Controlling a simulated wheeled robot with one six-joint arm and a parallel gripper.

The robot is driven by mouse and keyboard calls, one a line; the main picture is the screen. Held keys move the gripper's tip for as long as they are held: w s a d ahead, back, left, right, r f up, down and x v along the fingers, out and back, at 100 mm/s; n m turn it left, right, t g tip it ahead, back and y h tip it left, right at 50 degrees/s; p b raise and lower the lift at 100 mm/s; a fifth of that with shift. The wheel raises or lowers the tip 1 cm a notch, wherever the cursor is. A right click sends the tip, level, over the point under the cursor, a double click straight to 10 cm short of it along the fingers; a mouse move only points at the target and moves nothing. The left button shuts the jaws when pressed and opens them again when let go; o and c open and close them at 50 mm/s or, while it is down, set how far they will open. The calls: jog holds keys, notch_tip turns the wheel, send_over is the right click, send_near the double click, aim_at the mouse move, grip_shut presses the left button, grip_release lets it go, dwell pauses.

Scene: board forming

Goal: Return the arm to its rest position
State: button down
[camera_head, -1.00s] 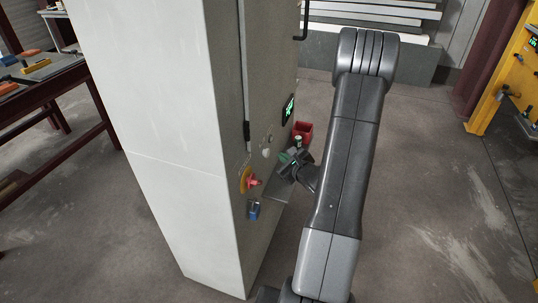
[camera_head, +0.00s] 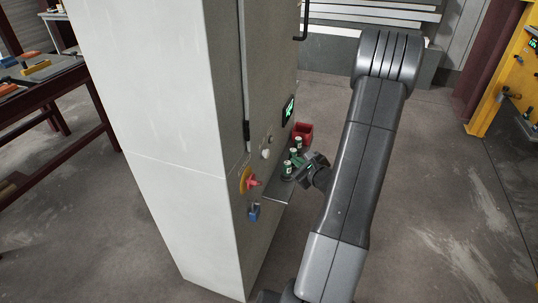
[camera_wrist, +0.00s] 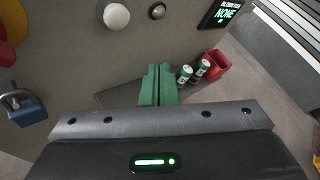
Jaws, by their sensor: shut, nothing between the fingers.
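My gripper (camera_head: 303,164) is beside the grey cabinet's control face, just right of a small shelf. In the wrist view its green fingers (camera_wrist: 158,85) are closed together with nothing between them. My dark grey arm rises from the bottom of the head view to a high joint and hides part of the floor behind it.
The tall cabinet (camera_head: 160,120) fills the left-centre. Its shelf (camera_head: 278,190) holds green-and-white cylinders (camera_wrist: 185,74) and a red bin (camera_wrist: 216,64). A red switch (camera_head: 252,181), a blue padlock (camera_head: 254,212) and a display (camera_head: 288,110) are on its face. Open floor (camera_head: 450,190) lies right.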

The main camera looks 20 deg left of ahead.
jog(key=shift+a+p, duration=0.45)
jog(key=shift+a, duration=1.45)
